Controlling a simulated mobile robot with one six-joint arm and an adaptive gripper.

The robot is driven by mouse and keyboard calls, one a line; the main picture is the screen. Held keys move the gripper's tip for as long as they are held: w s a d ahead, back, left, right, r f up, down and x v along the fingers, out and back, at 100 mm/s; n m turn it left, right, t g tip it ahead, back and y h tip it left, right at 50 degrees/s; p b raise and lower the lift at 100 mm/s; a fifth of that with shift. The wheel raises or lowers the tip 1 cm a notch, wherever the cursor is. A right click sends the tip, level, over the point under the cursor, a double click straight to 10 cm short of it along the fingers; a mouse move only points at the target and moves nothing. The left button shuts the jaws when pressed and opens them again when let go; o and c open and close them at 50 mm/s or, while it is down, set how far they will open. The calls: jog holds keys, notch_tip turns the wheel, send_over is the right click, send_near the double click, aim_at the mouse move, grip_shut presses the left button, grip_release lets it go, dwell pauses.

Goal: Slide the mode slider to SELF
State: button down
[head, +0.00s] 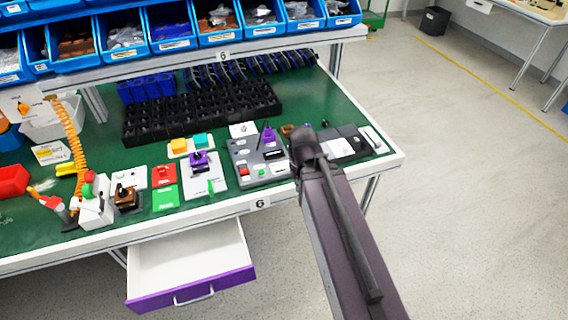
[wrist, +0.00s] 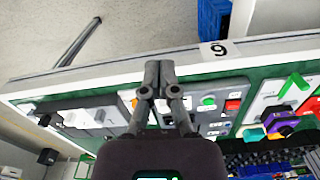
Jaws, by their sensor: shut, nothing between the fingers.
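My gripper (wrist: 158,70) is shut and empty in the wrist view, its fingertips together over the front edge of the bench by the control panels. In the head view my arm hides the gripper. A dark unit with a pale plate (head: 342,148) lies just right of my arm; the same plate seems to show left of the fingers in the wrist view (wrist: 98,116). A small dark knob sits on it, possibly the mode slider, but I cannot read any marking. A grey control panel (head: 246,158) lies left of my arm. I cannot tell the slider's position.
A black rack (head: 200,112) is behind. An open drawer (head: 190,265) juts out below the bench front.

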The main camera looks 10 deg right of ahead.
aim_at(288, 164)
dwell(0.4)
jog(key=c, duration=1)
grip_release()
jog(key=o, duration=0.3)
jog(key=shift+w+r, duration=0.15)
jog(key=shift+w, duration=0.2)
jog(key=shift+o, duration=0.7)
jog(key=w+r+p, duration=0.3)
jog(key=w, duration=0.5)
jog(key=w+r+n+p, duration=0.1)
jog(key=w+r+p, duration=0.2)
jog(key=w, duration=0.5)
jog(key=shift+s, duration=0.1)
jog(key=shift+f, duration=0.25)
notch_tip(288, 164, down, 13)
jog(key=b, duration=1.3)
jog(key=shift+f+b, duration=0.2)
jog(key=shift+b, duration=0.1)
